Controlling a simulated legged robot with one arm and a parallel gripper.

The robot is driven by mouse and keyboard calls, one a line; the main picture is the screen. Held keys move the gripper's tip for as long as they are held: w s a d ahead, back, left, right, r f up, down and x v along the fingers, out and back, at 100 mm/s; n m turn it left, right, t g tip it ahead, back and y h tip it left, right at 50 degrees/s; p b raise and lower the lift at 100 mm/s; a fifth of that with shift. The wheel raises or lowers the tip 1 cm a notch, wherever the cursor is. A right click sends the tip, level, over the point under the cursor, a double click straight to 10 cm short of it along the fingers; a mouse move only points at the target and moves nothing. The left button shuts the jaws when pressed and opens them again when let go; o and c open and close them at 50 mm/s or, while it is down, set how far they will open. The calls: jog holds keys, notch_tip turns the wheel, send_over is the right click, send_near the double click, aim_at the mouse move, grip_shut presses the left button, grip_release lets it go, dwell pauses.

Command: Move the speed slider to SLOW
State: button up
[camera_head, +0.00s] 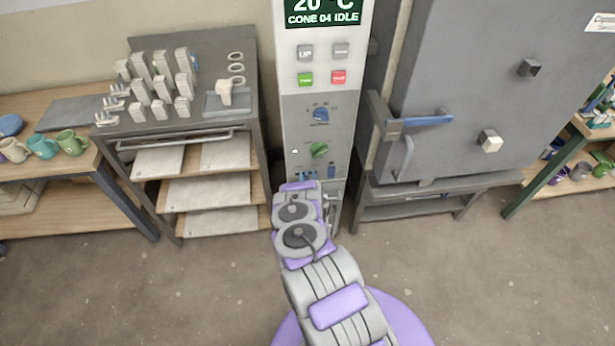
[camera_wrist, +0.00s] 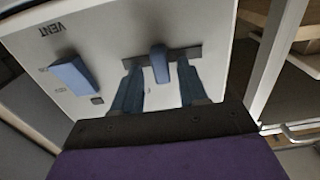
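The control panel (camera_head: 296,130) is a tall white column in the middle of the head view. In the wrist view, a blue slider knob (camera_wrist: 160,64) stands in a dark horizontal slot (camera_wrist: 140,62). My gripper (camera_wrist: 158,72) is open, with one dark blue finger on each side of the knob. Gaps show between the fingers and the knob, and nothing is gripped. In the head view my gripper (camera_head: 308,178) is low on the panel and largely covers the slider there. I cannot read any speed markings.
A blue switch (camera_wrist: 73,75) by the VENT label is left of the slot in the wrist view. Above my gripper are a green knob (camera_head: 319,150) and a blue knob (camera_head: 321,115). A grey kiln (camera_head: 465,80) stands right, a shelf rack (camera_head: 210,190) left.

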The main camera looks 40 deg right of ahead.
aim_at(298, 172)
jog(key=shift+a, duration=0.3)
jog(key=c, duration=0.4)
jog(key=shift+d+r, duration=0.1)
jog(key=shift+d, duration=0.05)
grip_shut()
jog(key=a, duration=0.1)
jog(key=w+a, duration=0.1)
jog(key=a, duration=0.1)
jog(key=shift+w+a+b, duration=0.1)
jog(key=shift+w+b, duration=0.25)
jog(key=shift+o, duration=2)
grip_release()
jog(key=shift+w+f, duration=0.1)
jog(key=shift+f, duration=0.1)
